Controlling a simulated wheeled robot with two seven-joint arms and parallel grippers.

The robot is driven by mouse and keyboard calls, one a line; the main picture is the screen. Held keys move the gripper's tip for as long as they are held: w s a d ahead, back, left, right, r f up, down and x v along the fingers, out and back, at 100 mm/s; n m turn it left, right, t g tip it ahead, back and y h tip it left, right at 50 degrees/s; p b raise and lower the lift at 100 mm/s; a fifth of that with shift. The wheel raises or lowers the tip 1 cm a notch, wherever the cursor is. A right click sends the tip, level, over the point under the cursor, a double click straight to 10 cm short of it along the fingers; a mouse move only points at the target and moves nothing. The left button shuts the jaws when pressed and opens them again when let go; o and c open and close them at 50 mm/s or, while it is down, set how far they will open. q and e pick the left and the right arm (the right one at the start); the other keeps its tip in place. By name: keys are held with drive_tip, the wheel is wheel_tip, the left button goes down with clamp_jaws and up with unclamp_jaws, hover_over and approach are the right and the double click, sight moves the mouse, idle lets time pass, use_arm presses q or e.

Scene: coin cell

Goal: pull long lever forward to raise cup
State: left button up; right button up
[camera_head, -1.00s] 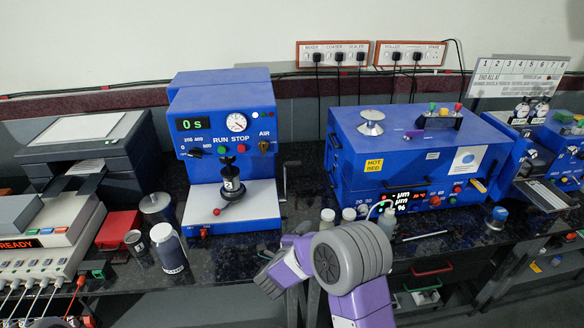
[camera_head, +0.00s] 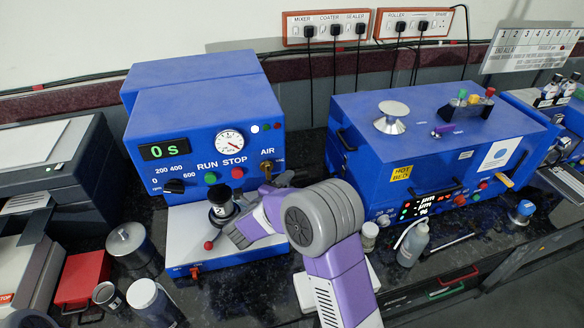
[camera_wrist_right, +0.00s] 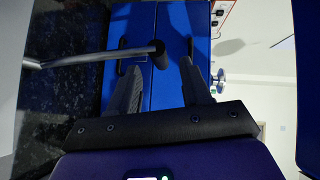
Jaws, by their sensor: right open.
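The blue machine (camera_head: 205,120) has a white base (camera_head: 180,225), where a dark cup-like holder (camera_head: 221,203) with a pale label stands upright. A small red ball (camera_head: 209,245) sits beside it. In the right wrist view a long bent grey rod (camera_wrist_right: 88,56) ends in a black grip (camera_wrist_right: 152,52); I take it for the long lever. In the head view my arm hides most of that area. My right gripper (camera_wrist_right: 159,68) is open, its fingers on either side of the black grip; contact cannot be told. My left gripper is out of view.
The blue hot bed machine (camera_head: 435,140) stands to the right, with a squeeze bottle (camera_head: 413,244) and a small jar (camera_head: 369,236) before it. Metal containers (camera_head: 128,243) and a red box (camera_head: 84,276) stand left. Dark counter shows between the machines.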

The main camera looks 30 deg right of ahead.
sight(295, 178)
drive_tip(key=x, duration=0.6)
drive_tip(key=shift+s+d, duration=0.1)
drive_tip(key=shift+d, duration=0.1)
clamp_jaws()
